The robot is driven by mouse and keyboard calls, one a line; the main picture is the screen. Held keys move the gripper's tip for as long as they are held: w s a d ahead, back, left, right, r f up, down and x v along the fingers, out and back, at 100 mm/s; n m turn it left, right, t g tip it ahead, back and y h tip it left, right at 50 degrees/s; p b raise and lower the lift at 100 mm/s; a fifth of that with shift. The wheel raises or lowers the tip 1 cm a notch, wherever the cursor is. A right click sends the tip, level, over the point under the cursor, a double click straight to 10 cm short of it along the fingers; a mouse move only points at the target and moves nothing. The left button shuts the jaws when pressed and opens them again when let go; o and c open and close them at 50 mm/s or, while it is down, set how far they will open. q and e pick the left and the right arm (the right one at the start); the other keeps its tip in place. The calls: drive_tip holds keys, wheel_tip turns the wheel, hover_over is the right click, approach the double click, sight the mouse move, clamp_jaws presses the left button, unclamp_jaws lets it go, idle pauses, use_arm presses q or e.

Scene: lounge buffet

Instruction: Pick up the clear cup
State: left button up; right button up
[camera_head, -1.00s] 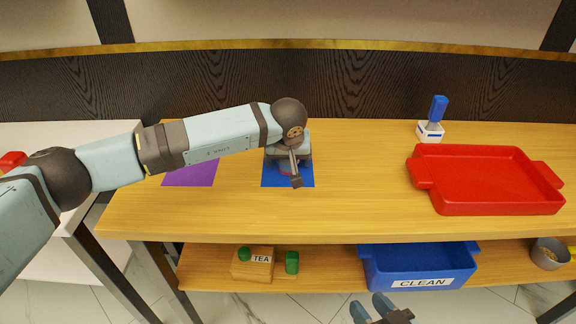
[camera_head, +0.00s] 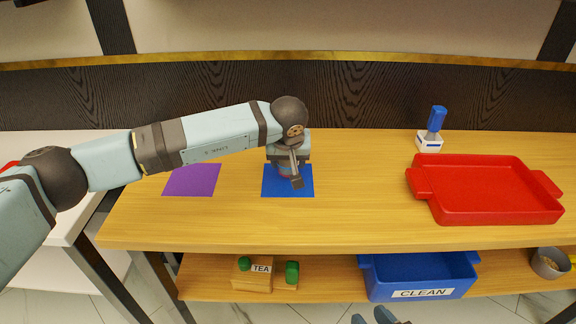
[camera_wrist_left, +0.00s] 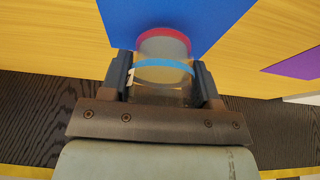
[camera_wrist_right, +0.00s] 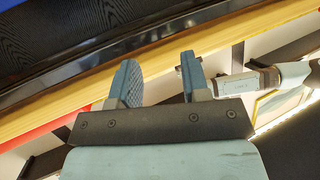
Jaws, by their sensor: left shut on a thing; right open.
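The clear cup (camera_wrist_left: 162,62), see-through with a red ring and a light blue band, sits between the fingers of my left gripper (camera_wrist_left: 163,78) in the left wrist view. The gripper is shut on it. The cup is over the blue mat (camera_wrist_left: 190,15); I cannot tell whether it touches the mat. In the head view my left gripper (camera_head: 291,176) hides most of the cup above the blue mat (camera_head: 304,187). My right gripper (camera_wrist_right: 160,82) is open and empty in the right wrist view; its fingertips (camera_head: 370,317) show at the head view's bottom edge.
A purple mat (camera_head: 192,180) lies left of the blue one. A red tray (camera_head: 485,187) and a blue-handled item on a white base (camera_head: 431,143) stand on the right. The lower shelf holds a blue CLEAN bin (camera_head: 420,272), a TEA box (camera_head: 252,275) and a bowl (camera_head: 550,262).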

use_arm(q)
wheel_tip(320, 180, up, 17)
drive_tip(key=p, duration=0.2)
drive_tip(key=shift+r, duration=0.2)
use_arm(e)
drive_tip(key=d+f+g, duration=0.1)
drive_tip(key=s+d+f+h, duration=0.1)
drive_tip(key=f, duration=0.1)
drive_tip(key=shift+s+g, duration=0.2)
drive_tip(key=shift+g, duration=0.2)
drive_tip(key=shift+a, duration=0.1)
